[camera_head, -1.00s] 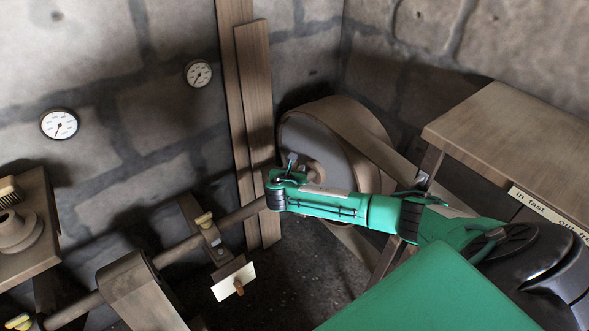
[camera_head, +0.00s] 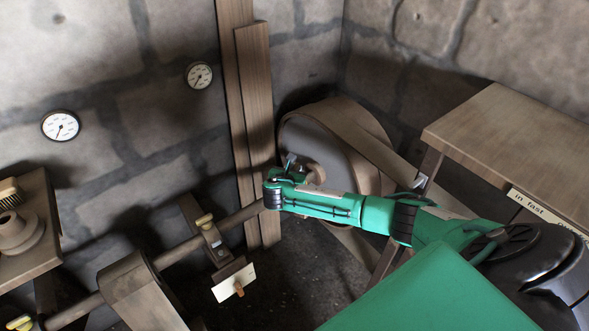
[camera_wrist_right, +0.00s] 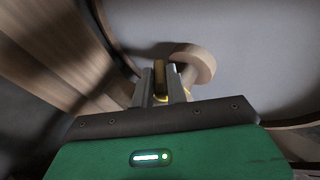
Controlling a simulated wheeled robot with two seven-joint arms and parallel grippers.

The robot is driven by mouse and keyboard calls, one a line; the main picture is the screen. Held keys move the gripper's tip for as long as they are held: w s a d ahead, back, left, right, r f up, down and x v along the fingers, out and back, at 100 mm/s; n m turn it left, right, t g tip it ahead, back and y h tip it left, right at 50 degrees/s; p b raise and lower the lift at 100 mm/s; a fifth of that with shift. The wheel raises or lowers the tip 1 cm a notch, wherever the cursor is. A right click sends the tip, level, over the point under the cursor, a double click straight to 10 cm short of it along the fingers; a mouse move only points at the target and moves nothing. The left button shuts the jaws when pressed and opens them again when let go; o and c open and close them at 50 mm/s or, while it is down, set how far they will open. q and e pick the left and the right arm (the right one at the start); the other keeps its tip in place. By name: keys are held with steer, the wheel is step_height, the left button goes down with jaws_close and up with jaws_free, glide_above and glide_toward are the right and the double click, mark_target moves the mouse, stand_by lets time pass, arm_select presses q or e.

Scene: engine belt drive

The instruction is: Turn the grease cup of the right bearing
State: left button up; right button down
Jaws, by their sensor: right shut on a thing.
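My right gripper (camera_head: 290,162) is in front of the grey wheel face, beside the wheel's hub. In the right wrist view its two grey fingers (camera_wrist_right: 160,88) are closed around a small brass-coloured piece, the grease cup of the right bearing (camera_wrist_right: 159,72). A yellowish edge of it shows low between the fingers. The fingers and wrist hide most of the cup and its bearing. In the head view the arm also covers that spot. My left gripper is not in view.
The big belt wheel (camera_head: 330,145) stands behind the gripper, with a belt running down right. A wooden table (camera_head: 510,130) stands at right.

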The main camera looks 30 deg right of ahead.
steer(key=shift+w+a+r+m+g+h+p, duration=0.1)
steer(key=shift+m+g+h+p, duration=0.25)
steer(key=shift+m+g, duration=0.2)
steer(key=shift+w+a+m+g+h+p, duration=0.1)
steer(key=shift+m+g+h+p, duration=0.1)
steer(key=shift+m+g+h, duration=0.55)
steer(key=shift+m+g, duration=0.5)
steer(key=shift+w+m+g, duration=0.1)
steer(key=shift+m+g, duration=0.3)
steer(key=shift+m+g+h, duration=0.4)
steer(key=shift+m+g, duration=0.2)
steer(key=shift+g, duration=0.1)
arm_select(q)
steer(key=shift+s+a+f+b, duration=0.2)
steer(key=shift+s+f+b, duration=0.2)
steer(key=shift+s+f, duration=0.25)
arm_select(e)
steer(key=shift+w+m+g, duration=0.1)
steer(key=shift+m+g, duration=0.7)
steer(key=shift+g, duration=0.1)
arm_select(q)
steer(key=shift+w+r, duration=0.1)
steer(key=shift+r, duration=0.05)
arm_select(e)
steer(key=c, duration=1.5)
jaws_free()
steer(key=shift+c, duration=0.2)
steer(key=shift+o, duration=0.7)
